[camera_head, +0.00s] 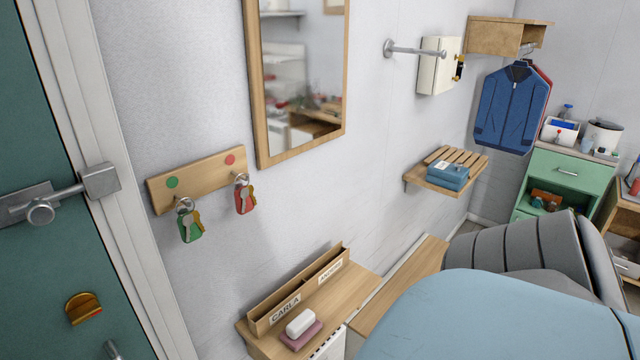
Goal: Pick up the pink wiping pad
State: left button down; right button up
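A small pink pad-like piece (301,335) lies on a wooden shelf (262,344) at the bottom centre of the head view. A white rounded block (300,322) rests on top of it and hides most of its upper face. I cannot tell whether the two are joined. The pink piece is just in front of a wooden tray (297,290) with the name labels CARLA and another name. Neither of my grippers is in view.
A large light-blue rounded shape (490,318) and a grey ribbed one (525,255) fill the lower right. Keys hang on a wooden rack (203,178), left of a mirror (300,80). A green door (40,110) stands at the left.

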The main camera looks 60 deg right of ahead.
aim_at(301, 329)
jog(key=z, duration=1.55)
